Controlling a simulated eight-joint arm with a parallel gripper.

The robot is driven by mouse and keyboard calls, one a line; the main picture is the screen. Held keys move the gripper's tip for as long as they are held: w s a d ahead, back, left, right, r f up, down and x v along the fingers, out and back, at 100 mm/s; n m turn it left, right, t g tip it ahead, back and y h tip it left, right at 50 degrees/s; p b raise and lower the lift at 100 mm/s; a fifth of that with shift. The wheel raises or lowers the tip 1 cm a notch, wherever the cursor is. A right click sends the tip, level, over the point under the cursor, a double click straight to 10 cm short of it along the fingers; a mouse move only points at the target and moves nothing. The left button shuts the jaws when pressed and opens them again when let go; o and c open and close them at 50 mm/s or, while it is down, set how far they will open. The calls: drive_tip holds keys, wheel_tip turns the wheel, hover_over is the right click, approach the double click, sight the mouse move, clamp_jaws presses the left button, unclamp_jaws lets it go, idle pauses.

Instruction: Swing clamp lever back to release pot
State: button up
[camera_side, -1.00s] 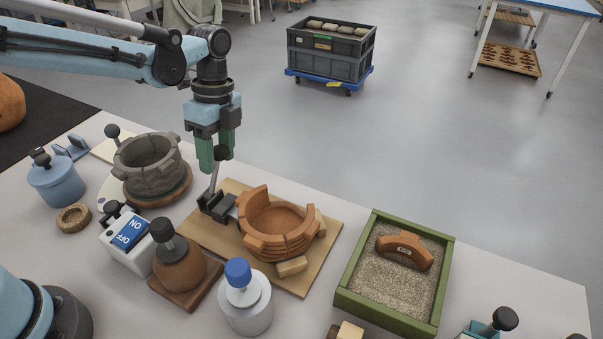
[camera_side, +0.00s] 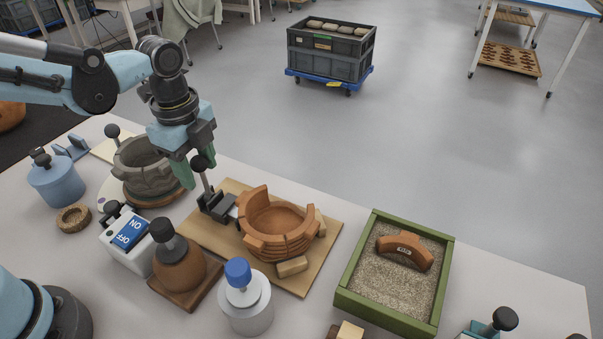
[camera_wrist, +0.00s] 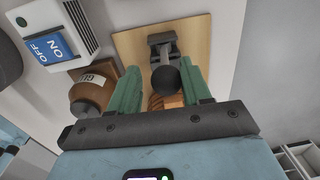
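The clamp lever, a dark rod with a round black knob (camera_side: 201,163), stands on the dark clamp (camera_side: 217,206) at the left side of the wooden board (camera_side: 307,281). It leans left, away from the pot. The stepped terracotta pot (camera_side: 281,231) sits on the board with its wall higher at the left. My gripper (camera_side: 191,170) is at the knob, its green fingers spread. In the wrist view the knob (camera_wrist: 171,79) lies between the fingers, close to the right one with a gap at the left; contact is unclear.
A grey stone-like pot (camera_side: 147,167) stands just left of my gripper. A switch box (camera_side: 128,238), a brown glue jar (camera_side: 180,269) and a blue-capped white bottle (camera_side: 246,300) stand in front. A green-framed sand tray (camera_side: 345,297) with a sherd (camera_side: 404,250) is at the right.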

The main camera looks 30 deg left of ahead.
drive_tip(key=shift+s+f+t, duration=0.4)
drive_tip(key=shift+s+t, duration=0.1)
drive_tip(key=shift+s, duration=0.4)
drive_tip(key=shift+s+f+t, duration=0.45)
drive_tip(key=shift+s+t, duration=0.05)
drive_tip(key=shift+s, duration=0.35)
drive_tip(key=shift+s+f+t, duration=0.4)
drive_tip(key=shift+s+t, duration=0.1)
drive_tip(key=shift+s, duration=0.4)
drive_tip(key=shift+v, duration=2.7)
drive_tip(key=shift+s, duration=0.1)
drive_tip(key=w+a+r+n+t, duration=0.1)
drive_tip(key=a+n, duration=0.5)
drive_tip(key=n, duration=1.2)
drive_tip(key=w+t, duration=0.1)
drive_tip(key=t, duration=0.1)
drive_tip(key=shift+w+a+r+t, duration=0.25)
drive_tip(key=shift+a+r+t, duration=0.05)
